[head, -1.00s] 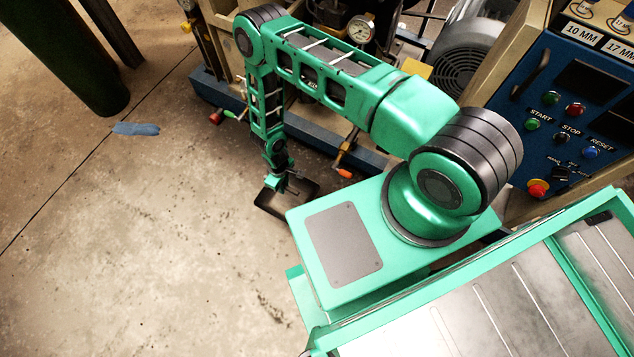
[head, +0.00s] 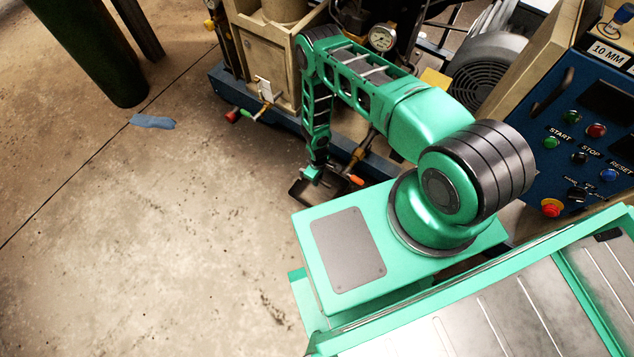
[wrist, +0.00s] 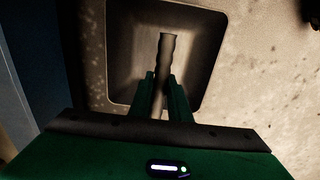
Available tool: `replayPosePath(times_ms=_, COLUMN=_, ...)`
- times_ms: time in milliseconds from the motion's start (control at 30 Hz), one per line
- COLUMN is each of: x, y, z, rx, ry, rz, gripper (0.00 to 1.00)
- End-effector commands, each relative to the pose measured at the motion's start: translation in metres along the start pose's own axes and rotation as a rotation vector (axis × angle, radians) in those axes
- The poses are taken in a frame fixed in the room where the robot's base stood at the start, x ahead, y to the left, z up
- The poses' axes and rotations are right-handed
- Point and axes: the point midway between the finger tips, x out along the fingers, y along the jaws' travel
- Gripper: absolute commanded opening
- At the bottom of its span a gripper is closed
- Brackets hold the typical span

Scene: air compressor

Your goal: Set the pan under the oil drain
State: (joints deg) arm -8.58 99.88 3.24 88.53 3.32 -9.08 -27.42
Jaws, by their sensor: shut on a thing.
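The dark, shallow rectangular pan (head: 335,191) is at the foot of the compressor skid in the head view, partly hidden by my wrist. My gripper (head: 312,174) is above it. In the wrist view my gripper (wrist: 163,85) is shut on the upright handle of the pan (wrist: 124,60). I cannot tell whether the pan touches the floor. A brass pipe with an orange tip (head: 356,181) comes out low from the skid, just right of the pan. A red-ended valve fitting (head: 233,116) is farther left. I cannot tell for certain which is the oil drain.
The blue skid rail (head: 228,88) runs behind the pan. A control panel (head: 590,140) stands at the right. A blue rag (head: 152,121) lies on the floor near a dark green cylinder (head: 95,60). The floor left of the pan is clear.

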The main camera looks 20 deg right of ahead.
Motion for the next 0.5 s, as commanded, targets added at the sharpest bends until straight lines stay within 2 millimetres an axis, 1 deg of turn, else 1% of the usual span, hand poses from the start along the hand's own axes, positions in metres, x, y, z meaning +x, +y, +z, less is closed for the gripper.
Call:
replayPosePath(times_ms=33, x=0.009, y=-0.001, z=0.001, rx=0.001, ry=-0.001, rz=-0.001, gripper=0.0)
replayPosePath(times_ms=100, x=0.017, y=0.0, z=0.0, rx=0.001, ry=-0.001, rz=0.0, gripper=0.0)
replayPosePath(times_ms=200, x=0.025, y=0.0, z=0.0, rx=0.001, ry=0.0, rz=0.0, gripper=0.0)
replayPosePath(times_ms=500, x=0.028, y=0.0, z=0.0, rx=0.0, ry=0.0, rz=0.001, gripper=0.0)
